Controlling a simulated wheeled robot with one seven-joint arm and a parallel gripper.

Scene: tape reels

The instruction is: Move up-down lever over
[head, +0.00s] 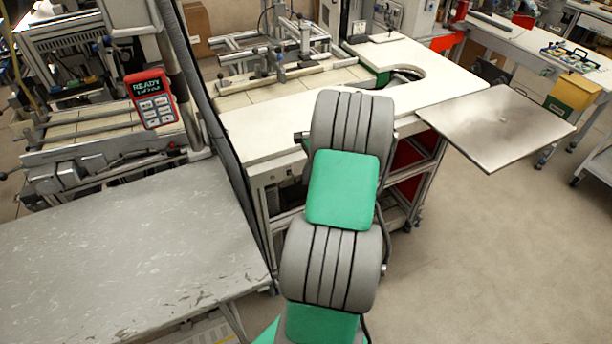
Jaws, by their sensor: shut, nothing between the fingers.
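I cannot tell which part is the up-down lever. Several small upright posts and handles (305,38) stand on the metal frame at the back centre, too small to tell apart. My grey and green arm rises through the middle of the head view and covers part of the white worktop (262,128). My gripper does not show; the arm's own links seem to hide it.
A red control panel reading READY (151,100) hangs by a dark post at left. A scuffed grey table (110,250) fills the lower left. A metal plate (497,125) juts out at right, near a yellow bin (574,98). The floor at lower right is clear.

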